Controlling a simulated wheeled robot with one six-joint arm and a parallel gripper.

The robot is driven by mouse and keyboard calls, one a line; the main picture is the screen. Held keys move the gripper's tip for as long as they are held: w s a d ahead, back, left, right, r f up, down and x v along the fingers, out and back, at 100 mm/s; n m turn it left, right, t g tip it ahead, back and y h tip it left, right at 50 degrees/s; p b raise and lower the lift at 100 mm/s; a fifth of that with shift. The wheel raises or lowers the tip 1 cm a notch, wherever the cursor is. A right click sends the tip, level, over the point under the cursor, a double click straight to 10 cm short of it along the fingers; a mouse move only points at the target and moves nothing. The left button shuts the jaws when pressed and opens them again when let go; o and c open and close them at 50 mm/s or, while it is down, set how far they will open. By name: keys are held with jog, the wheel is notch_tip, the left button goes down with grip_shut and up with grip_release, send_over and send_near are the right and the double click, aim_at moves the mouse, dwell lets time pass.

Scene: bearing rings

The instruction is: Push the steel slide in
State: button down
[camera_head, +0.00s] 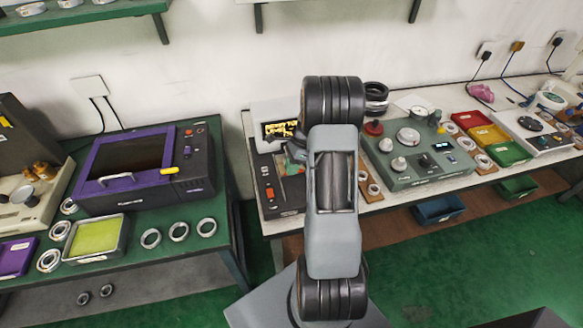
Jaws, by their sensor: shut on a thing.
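My gripper (292,157) shows only in part, just left of my grey arm, low over the device with a small display (278,130) on the right-hand bench. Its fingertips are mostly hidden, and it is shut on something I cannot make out. The dark panel (268,185) of this device, with orange-red buttons, shows left of the arm. I cannot pick out the steel slide for certain; the arm covers the device's right side.
A purple-framed machine (135,165) stands on the left green bench, with a yellow-green tray (96,239) and several steel rings (179,231) in front. A grey-green console (418,150) and coloured bins (492,136) stand right of my arm. A gap separates the benches.

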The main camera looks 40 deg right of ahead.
jog(key=c, duration=1.2)
grip_release()
jog(key=shift+w, duration=0.2)
jog(key=shift+o, duration=0.2)
jog(key=shift+d, duration=0.1)
jog(key=b+v, duration=0.1)
jog(key=v, duration=1.2)
jog(key=shift+r, duration=0.4)
